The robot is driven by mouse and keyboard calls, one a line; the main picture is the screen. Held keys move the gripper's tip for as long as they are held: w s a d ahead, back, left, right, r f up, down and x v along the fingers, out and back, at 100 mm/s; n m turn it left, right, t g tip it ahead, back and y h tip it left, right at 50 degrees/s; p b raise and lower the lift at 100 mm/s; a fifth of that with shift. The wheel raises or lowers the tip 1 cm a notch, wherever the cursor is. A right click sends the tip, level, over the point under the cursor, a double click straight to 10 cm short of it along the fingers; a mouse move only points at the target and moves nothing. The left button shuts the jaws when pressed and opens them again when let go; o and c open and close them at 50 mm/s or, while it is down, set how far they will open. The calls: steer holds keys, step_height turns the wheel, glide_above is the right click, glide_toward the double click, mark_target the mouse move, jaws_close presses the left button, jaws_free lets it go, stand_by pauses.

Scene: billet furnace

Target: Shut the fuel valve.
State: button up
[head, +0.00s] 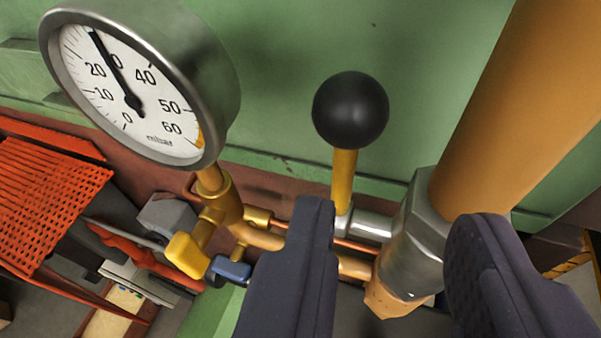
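A valve lever with a black ball knob (350,109) on a yellow stem (344,180) stands up in front of the green wall. Its stem meets a silver shaft that runs to a steel hex fitting (416,243) on a thick orange pipe (520,110). I take this as the fuel valve; no label shows. My gripper (394,212) is open, with dark padded fingers spread wide. The left finger overlaps the view just below the stem, and the right finger covers part of the fitting's right side. No contact with the lever is clear. Nothing is held.
A round mbar gauge (130,95) hangs at upper left, its needle near 30. Below it are brass fittings with a small yellow handle (186,255) and a blue handle (230,270). An orange perforated panel (45,200) is at far left. The green wall (290,50) lies behind.

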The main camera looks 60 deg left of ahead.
mark_target(346, 162)
steer(key=shift+g, duration=0.3)
steer(key=x, duration=0.6)
steer(key=shift+s+a+f, duration=0.1)
steer(key=shift+s+a, duration=0.05)
steer(key=shift+a, duration=0.45)
steer(key=shift+a+f, duration=0.15)
steer(key=shift+a, duration=0.4)
steer(key=shift+w+d, duration=0.1)
steer(key=shift+w, duration=0.15)
steer(key=shift+c, duration=0.5)
jaws_close()
